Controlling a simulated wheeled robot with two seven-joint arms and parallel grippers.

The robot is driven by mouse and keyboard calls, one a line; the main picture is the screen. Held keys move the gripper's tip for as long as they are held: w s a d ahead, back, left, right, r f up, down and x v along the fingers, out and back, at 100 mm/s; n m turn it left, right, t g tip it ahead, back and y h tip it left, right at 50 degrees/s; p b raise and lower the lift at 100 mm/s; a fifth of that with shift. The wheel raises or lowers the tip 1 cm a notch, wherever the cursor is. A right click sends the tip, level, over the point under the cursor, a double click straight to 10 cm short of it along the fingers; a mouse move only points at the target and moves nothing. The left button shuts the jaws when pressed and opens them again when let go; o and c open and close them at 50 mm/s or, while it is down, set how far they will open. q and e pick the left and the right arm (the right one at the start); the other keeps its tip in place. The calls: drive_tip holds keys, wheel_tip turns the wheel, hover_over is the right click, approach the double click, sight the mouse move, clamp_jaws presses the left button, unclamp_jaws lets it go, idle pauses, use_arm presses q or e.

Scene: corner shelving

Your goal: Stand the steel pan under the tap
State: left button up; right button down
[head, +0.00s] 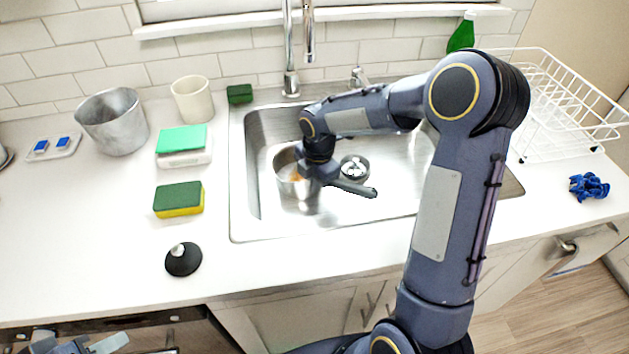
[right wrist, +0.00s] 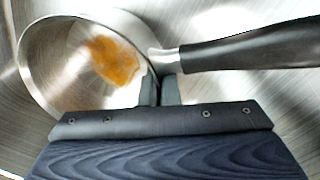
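The steel pan (head: 284,181) is in the sink basin, toward its left side, with its black handle (head: 352,188) pointing right. An orange-brown patch shows inside the pan in the right wrist view (right wrist: 62,92). My right gripper (right wrist: 159,92) has its two fingers close together on either side of the pan's wall, beside the handle's base. It appears shut on the wall; in the head view the wrist hides the fingers. The tap (head: 309,42) stands behind the basin, its spout end above the back of the sink. My left gripper (head: 80,345) is at the bottom left, fingers apart, empty.
The drain (head: 354,168) is right of the pan.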

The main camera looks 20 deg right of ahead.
drive_tip(key=shift+f, duration=0.25)
drive_tip(key=c, duration=2.1)
unclamp_jaws()
drive_tip(key=o, duration=0.5)
drive_tip(key=r, duration=0.5)
drive_tip(key=s+r, duration=0.1)
drive_tip(key=r, duration=0.2)
drive_tip(key=shift+d, duration=0.1)
drive_tip(key=s+r+m, duration=0.2)
drive_tip(key=s+m, duration=0.2)
drive_tip(key=s+r+m+t+y+p, duration=0.1)
drive_tip(key=s+r+m, duration=0.2)
drive_tip(key=s+m, duration=0.1)
drive_tip(key=s+r+m+t, duration=0.1)
drive_tip(key=s+r+m, duration=0.2)
drive_tip(key=s, duration=0.3)
drive_tip(key=shift+s+r+m+p, duration=0.1)
drive_tip(key=shift+r+m+p, duration=0.1)
drive_tip(key=shift+m+p, duration=0.2)
drive_tip(key=s+a+m, duration=0.1)
drive_tip(key=s+m, duration=0.2)
drive_tip(key=s+a+m+t+y, duration=0.1)
drive_tip(key=s+m, duration=0.2)
drive_tip(key=s+a+m+t+y+p, duration=0.1)
drive_tip(key=s+m, duration=0.3)
drive_tip(key=shift+a+f, duration=0.1)
drive_tip(key=shift+a, duration=0.15)
drive_tip(key=shift+s+a+f+m, duration=0.15)
drive_tip(key=shift+s+a+m, duration=0.1)
drive_tip(key=shift+m, duration=0.25)
